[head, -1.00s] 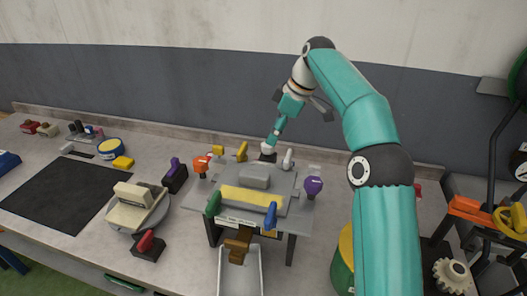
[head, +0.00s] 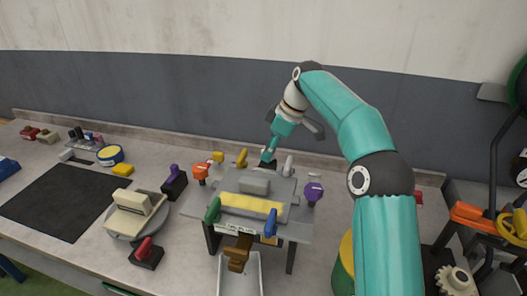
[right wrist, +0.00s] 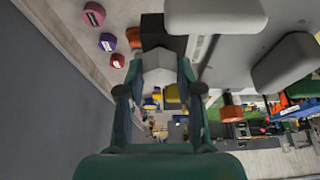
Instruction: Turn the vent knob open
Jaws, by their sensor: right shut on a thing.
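My right gripper (head: 268,153) reaches down behind the grey stand (head: 190,208). Its teal fingers are shut on a pale grey faceted knob, which shows between the fingertips in the right wrist view (right wrist: 158,66). A dark block (head: 268,165) sits under the gripper, and it shows beyond the pale knob in the right wrist view (right wrist: 160,30). In the head view the fingers hide the pale knob. I cannot read a vent label on it or tell how far it is turned. My left gripper is not in view.
A white bin (head: 254,279) is in front. A black mat (head: 55,196) lies left.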

